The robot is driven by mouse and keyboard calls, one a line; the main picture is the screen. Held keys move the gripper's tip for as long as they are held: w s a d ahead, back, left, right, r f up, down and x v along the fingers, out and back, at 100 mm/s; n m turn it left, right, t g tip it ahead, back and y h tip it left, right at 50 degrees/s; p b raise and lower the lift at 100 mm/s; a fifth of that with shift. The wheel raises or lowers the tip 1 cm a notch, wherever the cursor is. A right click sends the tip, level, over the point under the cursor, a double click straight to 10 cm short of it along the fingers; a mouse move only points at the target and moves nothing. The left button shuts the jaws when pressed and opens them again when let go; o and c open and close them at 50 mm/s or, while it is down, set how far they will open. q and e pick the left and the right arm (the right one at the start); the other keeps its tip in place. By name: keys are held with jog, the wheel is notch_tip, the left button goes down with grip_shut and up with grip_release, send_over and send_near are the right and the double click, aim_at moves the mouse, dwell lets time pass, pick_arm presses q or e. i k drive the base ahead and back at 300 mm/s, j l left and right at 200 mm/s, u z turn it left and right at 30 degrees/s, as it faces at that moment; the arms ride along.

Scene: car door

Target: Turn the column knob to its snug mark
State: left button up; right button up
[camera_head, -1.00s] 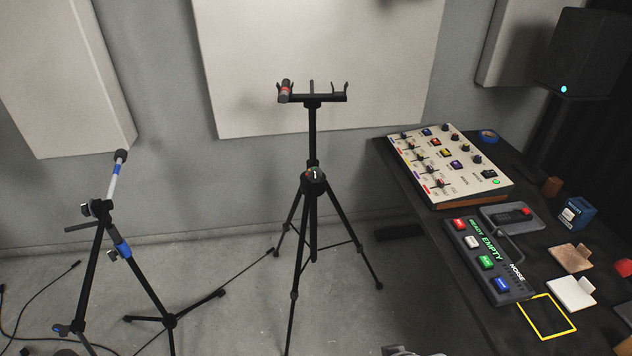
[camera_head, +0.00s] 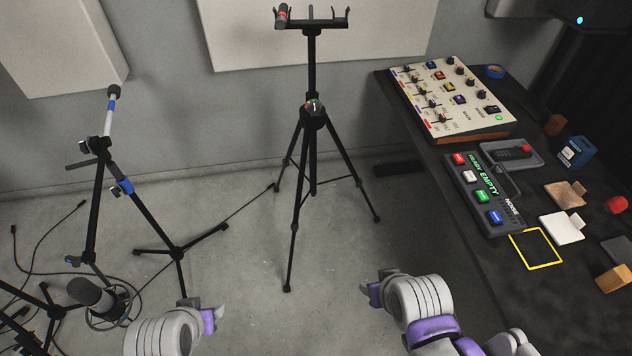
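A black tripod stand (camera_head: 312,150) stands upright in the middle, with a crossbar on top.
A blue-taped microphone stand (camera_head: 98,200) is at left, with cables and a dark microphone (camera_head: 94,294) nearby. A dark desk (camera_head: 440,170) at right carries a mixer (camera_head: 440,118), a button panel (camera_head: 466,190) and a yellow-outlined square (camera_head: 512,236). The floor before the tripod is clear.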

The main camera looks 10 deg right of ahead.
aim_at(315, 109)
jog(key=i+j, duration=0.1)
jog(key=i, duration=0.45)
jog(key=i+j, duration=0.15)
jog(key=i, duration=0.35)
jog(key=l+z, duration=0.05)
